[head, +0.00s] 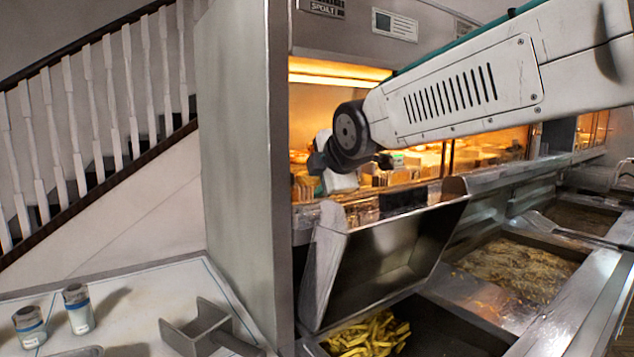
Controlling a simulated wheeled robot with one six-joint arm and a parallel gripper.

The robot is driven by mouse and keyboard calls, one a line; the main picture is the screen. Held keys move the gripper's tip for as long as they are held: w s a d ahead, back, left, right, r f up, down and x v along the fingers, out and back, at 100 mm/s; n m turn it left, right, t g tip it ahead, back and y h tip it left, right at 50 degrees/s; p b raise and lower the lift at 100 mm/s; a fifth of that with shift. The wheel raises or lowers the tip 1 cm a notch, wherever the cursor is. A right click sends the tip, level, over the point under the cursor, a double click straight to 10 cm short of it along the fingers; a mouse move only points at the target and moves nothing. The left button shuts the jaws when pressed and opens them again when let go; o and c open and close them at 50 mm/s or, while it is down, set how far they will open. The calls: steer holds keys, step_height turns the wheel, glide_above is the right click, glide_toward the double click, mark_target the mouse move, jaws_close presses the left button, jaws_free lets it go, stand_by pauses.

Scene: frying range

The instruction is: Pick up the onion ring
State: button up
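I cannot make out an onion ring anywhere in the head view. Small tan and orange food items (395,178) sit in the lit warming cabinet behind my arm, too small and partly covered to tell apart. My arm reaches in from the upper right, and its dark joint and a short white link are in front of the cabinet. My gripper's fingers do not show, so I cannot see whether they hold anything.
Chips (368,335) lie in a metal bin below a tilted steel panel (385,250). Fryer vats (515,268) with brownish oil are at right. A steel upright (245,160) stands left of the cabinet. Two shakers (78,308) and a grey metal piece (203,328) stand on the white counter.

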steer(key=shift+w+f, duration=0.15)
steer(key=shift+w, duration=0.05)
steer(key=shift+c, duration=0.3)
steer(key=c, duration=0.5)
steer(key=shift+o, duration=0.2)
steer(key=shift+r, duration=1.3)
steer(key=s+f+v, duration=0.1)
steer(key=f+v, duration=0.1)
steer(key=v, duration=1.2)
steer(key=shift+s+d+f, duration=0.25)
steer(key=shift+s+d, duration=0.1)
steer(key=shift+s, duration=0.15)
steer(key=shift+s, duration=0.1)
